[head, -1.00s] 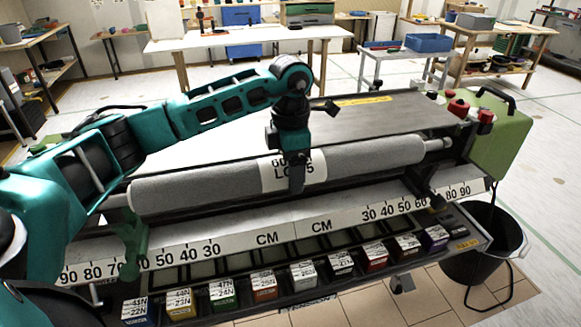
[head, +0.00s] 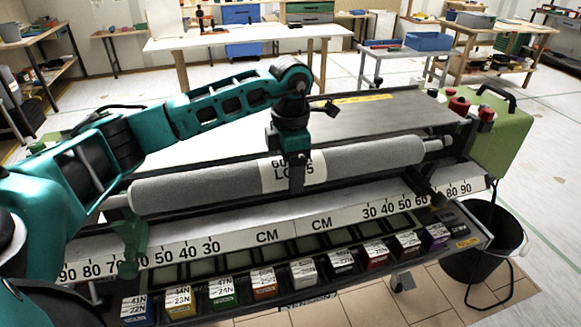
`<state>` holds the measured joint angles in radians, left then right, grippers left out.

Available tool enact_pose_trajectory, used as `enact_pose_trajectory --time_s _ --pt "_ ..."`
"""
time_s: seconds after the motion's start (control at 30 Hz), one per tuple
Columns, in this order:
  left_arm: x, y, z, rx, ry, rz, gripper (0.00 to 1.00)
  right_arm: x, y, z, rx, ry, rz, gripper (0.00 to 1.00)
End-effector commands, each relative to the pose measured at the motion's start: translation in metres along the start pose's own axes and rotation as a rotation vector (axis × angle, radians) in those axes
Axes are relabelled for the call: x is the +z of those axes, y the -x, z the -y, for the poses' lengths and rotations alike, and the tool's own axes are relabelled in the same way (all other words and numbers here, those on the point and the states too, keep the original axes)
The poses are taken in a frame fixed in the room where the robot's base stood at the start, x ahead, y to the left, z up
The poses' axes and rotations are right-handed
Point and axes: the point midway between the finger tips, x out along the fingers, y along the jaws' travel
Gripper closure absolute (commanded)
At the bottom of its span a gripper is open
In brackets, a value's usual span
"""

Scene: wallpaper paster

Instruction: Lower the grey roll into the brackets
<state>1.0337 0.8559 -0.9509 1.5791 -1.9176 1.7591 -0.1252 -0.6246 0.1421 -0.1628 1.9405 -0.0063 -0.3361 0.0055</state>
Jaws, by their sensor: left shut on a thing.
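The grey roll (head: 200,187) lies lengthwise across the pasting machine, with a white printed label (head: 275,178) near its middle. My left gripper (head: 297,182) comes down from above and is shut on the roll at the label; the fingers cover part of it. The roll's right end has a pale spindle (head: 436,144) close to the green end housing (head: 503,135). Its left end shows a spindle (head: 117,202) near a green bracket (head: 131,245) below it. I cannot tell whether the spindle ends touch the brackets. My right gripper is not in view.
A white centimetre scale (head: 190,250) runs along the machine's front, above a row of several coloured boxes (head: 264,283). A black bucket (head: 478,262) hangs or stands at the right end. A flat grey plate (head: 385,113) lies behind the roll.

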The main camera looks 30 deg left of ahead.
Motion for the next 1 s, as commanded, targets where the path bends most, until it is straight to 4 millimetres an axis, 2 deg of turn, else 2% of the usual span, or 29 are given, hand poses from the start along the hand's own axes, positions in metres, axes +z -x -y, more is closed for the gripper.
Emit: enact_pose_trajectory --time_s 1.0 --pt "0.001 -0.018 -0.001 0.003 0.001 0.006 1.00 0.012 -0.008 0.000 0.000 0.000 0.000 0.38"
